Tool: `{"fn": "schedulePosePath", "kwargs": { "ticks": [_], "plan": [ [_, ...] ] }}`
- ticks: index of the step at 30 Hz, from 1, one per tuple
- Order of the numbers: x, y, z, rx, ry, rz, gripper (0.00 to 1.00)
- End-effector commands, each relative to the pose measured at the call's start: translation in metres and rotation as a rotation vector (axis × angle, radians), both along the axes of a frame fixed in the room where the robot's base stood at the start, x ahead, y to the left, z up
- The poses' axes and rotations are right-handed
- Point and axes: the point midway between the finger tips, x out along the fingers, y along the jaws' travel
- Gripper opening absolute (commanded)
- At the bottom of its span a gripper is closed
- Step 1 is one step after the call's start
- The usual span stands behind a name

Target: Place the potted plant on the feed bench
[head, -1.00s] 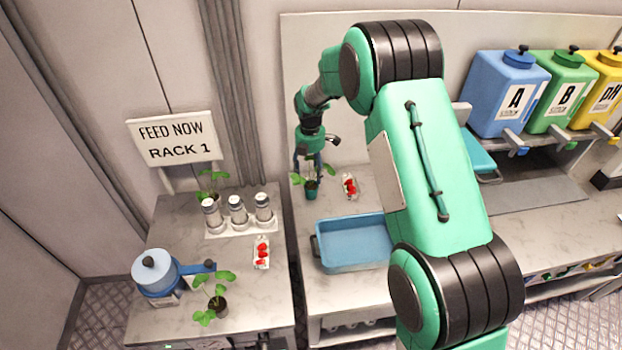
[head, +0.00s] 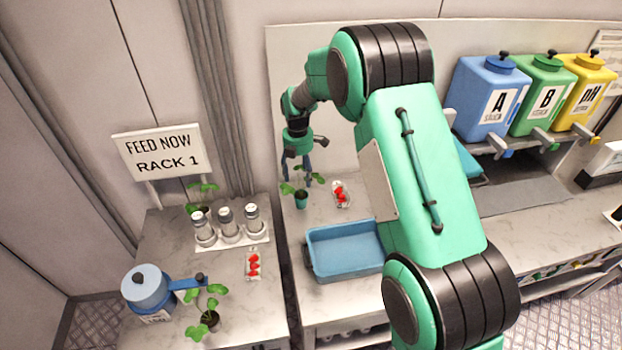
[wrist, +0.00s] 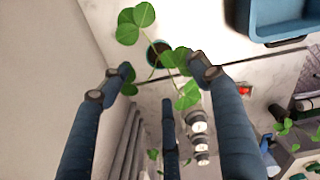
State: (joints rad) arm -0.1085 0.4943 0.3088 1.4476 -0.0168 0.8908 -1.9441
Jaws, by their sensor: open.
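A potted plant in a teal pot (head: 301,200) stands upright on the right-hand bench (head: 322,212), near its left edge. In the wrist view its dark-soiled pot (wrist: 157,54) shows beyond the fingers, with leaves spreading around it. My gripper (head: 302,178) is open and empty just above this plant, and its fingers (wrist: 160,88) are apart from the pot. The left bench (head: 180,245) carries a "FEED NOW RACK 1" sign (head: 160,152). Another plant in a dark pot (head: 210,320) stands at its front, and a third plant (head: 203,190) is partly hidden at its back.
The left bench also holds a blue watering can (head: 148,290), a rack of several shakers (head: 228,228) and a strawberry punnet (head: 253,265). A second punnet (head: 341,194) and a blue tray (head: 345,250) are on the right bench. A narrow gap separates the benches.

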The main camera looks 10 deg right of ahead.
Motion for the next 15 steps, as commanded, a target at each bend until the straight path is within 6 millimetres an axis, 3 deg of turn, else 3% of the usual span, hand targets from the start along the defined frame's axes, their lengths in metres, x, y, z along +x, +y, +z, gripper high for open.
{"fn": "schedulePosePath", "kwargs": {
  "ticks": [8, 11, 15],
  "plan": [
    [-0.002, -0.001, 0.009, 0.001, -0.006, -0.019, 0.61],
    [-0.008, -0.003, 0.022, 0.003, -0.016, -0.056, 0.61],
    [-0.021, -0.008, 0.055, 0.008, -0.041, -0.146, 0.61]
  ]
}}
